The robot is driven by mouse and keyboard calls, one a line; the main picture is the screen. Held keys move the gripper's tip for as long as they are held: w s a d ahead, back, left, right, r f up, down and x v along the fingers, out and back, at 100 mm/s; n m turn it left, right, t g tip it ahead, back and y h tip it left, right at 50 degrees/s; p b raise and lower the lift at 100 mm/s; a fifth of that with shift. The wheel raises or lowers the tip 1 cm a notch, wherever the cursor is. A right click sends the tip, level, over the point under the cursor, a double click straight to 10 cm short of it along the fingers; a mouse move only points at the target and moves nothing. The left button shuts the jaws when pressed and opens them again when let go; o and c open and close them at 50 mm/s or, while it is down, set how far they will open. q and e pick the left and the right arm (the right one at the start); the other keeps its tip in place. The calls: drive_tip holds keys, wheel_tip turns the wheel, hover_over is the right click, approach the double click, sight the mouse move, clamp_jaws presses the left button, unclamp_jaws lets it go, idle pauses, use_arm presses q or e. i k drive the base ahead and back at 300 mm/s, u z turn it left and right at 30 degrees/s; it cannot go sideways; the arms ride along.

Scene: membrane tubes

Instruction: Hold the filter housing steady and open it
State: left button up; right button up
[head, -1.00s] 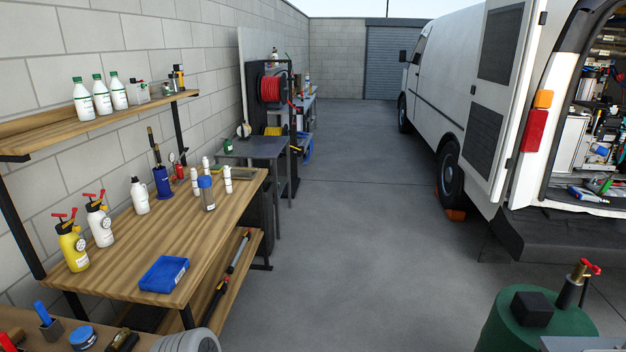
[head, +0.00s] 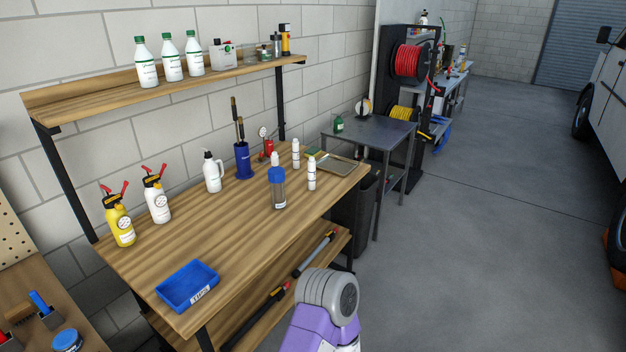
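The filter housing (head: 278,197) stands upright on the wooden workbench (head: 225,222), towards its right end. It has a blue cap on top and a clear, greyish body below. White capped tubes stand close around it: one (head: 311,175) to its right, one (head: 296,153) behind it, and one (head: 275,158) partly hidden by its cap. Neither of my grippers is in view. Only a grey and purple link of one of my arms shows at the bottom, in front of the bench.
A blue tray (head: 188,287) lies at the bench's front left. Yellow (head: 119,227) and white (head: 157,199) pump sprayers stand at the back left. A shallow metal tray (head: 340,168) lies at the right end. The bench middle is clear. Open floor (head: 470,240) lies to the right.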

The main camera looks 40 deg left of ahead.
sight(276, 190)
drive_tip(key=u, duration=0.2)
drive_tip(key=i, duration=1.95)
drive_tip(key=u, duration=1.55)
drive_tip(key=i, duration=1.05)
drive_tip(key=u, duration=1.15)
